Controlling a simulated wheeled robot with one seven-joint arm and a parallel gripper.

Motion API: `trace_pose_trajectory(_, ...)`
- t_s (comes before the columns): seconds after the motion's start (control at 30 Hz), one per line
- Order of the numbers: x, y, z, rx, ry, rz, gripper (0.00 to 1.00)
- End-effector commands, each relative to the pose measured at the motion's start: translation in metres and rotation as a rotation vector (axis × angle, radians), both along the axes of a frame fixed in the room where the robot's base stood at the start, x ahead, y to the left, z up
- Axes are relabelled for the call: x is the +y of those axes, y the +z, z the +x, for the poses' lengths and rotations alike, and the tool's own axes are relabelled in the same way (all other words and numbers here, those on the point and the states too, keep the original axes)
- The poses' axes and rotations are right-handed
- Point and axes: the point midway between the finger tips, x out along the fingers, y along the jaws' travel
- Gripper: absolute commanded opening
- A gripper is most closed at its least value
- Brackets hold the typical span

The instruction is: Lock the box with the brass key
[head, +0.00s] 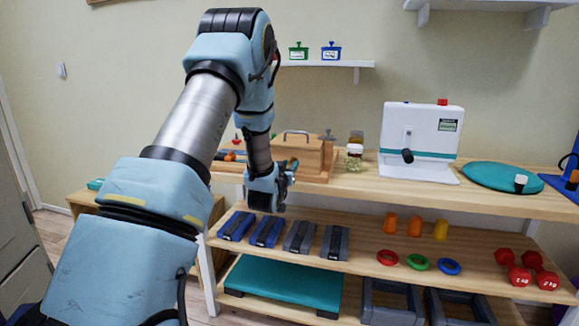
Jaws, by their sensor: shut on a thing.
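The lid looks shut. My gripper (288,176) is at the box's front left, low near the shelf's front edge, and partly covers the box. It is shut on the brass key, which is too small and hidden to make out. I cannot tell whether the key is in the lock. The lock is not visible from here.
Jars (354,156) stand just right of the box. Further right are a white device (420,140) and a teal disc (502,177). Small orange items (231,156) lie left of the box. Grey and blue blocks (268,231) lie on the shelf below my gripper.

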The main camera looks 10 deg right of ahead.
Motion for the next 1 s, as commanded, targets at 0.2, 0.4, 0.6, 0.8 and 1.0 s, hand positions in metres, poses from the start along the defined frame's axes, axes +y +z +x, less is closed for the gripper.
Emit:
trace_pose_trajectory(0.2,0.0002,-0.001,0.0,0.012,0.0,-0.024,0.0)
trace_pose_trajectory(0.4,0.0008,-0.0025,0.0003,0.057,0.001,-0.106,0.0)
trace_pose_trajectory(0.6,0.0016,-0.0036,0.0006,0.133,0.002,-0.247,0.0)
trace_pose_trajectory(0.8,0.0021,-0.0037,0.0008,0.224,0.002,-0.414,0.0)
trace_pose_trajectory(1.0,0.002,-0.0037,0.0007,0.316,0.002,-0.58,0.0)
